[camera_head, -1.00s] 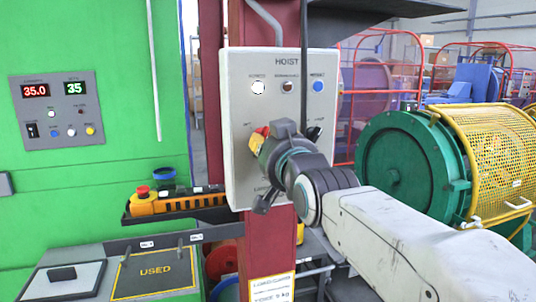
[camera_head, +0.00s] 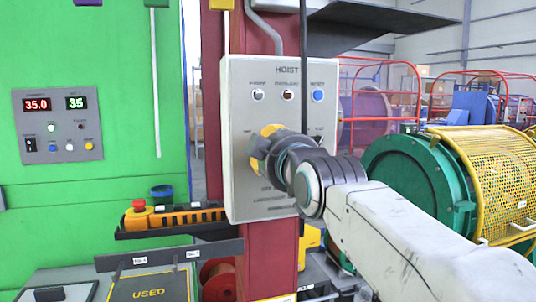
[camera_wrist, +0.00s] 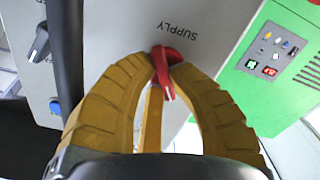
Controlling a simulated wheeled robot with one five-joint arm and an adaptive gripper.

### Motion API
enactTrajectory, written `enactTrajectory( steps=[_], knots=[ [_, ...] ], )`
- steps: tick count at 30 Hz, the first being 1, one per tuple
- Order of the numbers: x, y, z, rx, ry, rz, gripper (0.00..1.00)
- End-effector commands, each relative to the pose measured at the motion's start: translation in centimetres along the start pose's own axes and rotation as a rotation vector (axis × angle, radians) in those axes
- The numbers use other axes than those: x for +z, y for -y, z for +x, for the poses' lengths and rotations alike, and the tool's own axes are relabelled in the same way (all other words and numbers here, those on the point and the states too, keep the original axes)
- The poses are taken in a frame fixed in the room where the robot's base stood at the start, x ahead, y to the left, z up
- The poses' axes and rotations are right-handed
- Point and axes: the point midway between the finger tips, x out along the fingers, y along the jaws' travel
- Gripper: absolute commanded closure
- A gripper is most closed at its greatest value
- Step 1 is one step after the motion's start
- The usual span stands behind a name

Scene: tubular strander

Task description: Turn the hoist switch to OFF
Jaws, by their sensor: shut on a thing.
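The grey hoist panel (camera_head: 237,80), marked HOIST, is on a dark red column. In the wrist view, a red switch handle (camera_wrist: 167,72) sits on the panel beside the word SUPPLY, which appears upside down. My gripper (camera_wrist: 165,65) has its two yellow fingers closed around the red handle, their tips at its sides. The handle stands nearly upright in that picture, slightly tilted. In the head view, my gripper (camera_head: 262,150) is against the panel's middle left and hides the red handle. The switch's position marks are not readable there.
A dark selector knob (camera_wrist: 40,42) is on the same panel. A black cable (camera_head: 303,60) hangs in front of the panel. A yellow pendant box (camera_head: 170,217) on a shelf is at lower left, and a green drum (camera_head: 400,180) is at right.

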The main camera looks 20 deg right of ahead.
Motion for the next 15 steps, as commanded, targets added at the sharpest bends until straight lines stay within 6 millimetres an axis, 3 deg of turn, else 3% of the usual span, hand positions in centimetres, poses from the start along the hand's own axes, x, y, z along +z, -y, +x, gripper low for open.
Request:
enactTrajectory(
  steps=[15],
  knots=[
    [-0.20, -0.05, 0.02, 0.002, -0.005, -0.206, 1.00]
  ],
)
